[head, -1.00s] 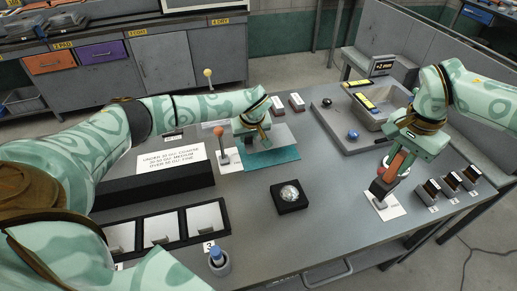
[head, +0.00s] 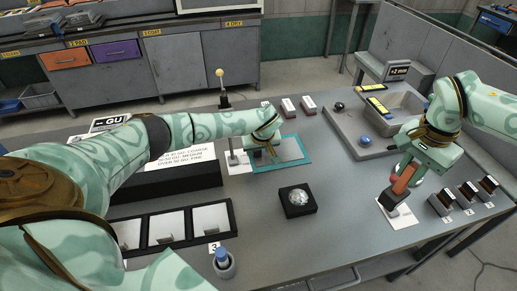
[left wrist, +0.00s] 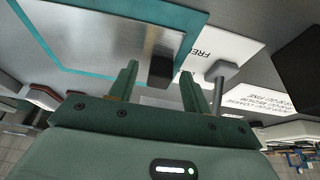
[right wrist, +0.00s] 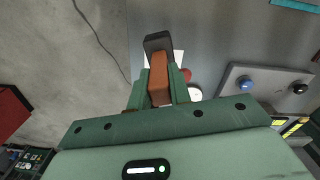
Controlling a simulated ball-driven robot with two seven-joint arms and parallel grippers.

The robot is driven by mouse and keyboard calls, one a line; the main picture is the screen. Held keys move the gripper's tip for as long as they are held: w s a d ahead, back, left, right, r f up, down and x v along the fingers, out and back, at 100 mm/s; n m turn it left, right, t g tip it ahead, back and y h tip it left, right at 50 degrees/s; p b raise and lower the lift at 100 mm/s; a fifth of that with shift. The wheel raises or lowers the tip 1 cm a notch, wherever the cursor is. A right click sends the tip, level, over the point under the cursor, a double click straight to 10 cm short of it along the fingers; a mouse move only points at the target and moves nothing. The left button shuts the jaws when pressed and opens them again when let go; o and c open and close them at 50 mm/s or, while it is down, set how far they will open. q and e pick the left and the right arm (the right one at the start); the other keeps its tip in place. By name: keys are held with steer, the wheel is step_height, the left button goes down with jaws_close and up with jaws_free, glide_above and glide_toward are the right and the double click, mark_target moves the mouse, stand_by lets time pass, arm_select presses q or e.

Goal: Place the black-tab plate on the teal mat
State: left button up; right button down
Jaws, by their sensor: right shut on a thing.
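The silver plate (head: 287,150) lies flat on the teal mat (head: 300,161), with teal showing around it. In the left wrist view the plate (left wrist: 110,40) has its black tab (left wrist: 160,69) just ahead of my left gripper's fingertips, and the mat's teal border (left wrist: 185,52) shows beside it. My left gripper (head: 262,152) is low at the plate's near left side; its fingers (left wrist: 160,82) are apart, with nothing gripped between them. My right gripper (right wrist: 158,82) is shut on an orange-handled tool (right wrist: 158,68) with a dark end, over a white card (head: 398,214).
A black block with a silver dome (head: 298,201) sits in front. A grey sink tray (head: 375,125) is at the back right, small dark blocks (head: 467,193) at the right edge. The table's front middle is clear.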

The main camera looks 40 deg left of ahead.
arm_select(q)
steer(key=shift+r, duration=0.1)
arm_select(e)
steer(key=shift+r, duration=0.1)
step_height(320, 180, up, 4)
steer(key=p, duration=0.3)
steer(key=shift+s+r, duration=0.1)
steer(key=shift+s, duration=0.05)
steer(key=shift+p, duration=0.3)
arm_select(q)
steer(key=v, duration=1.2)
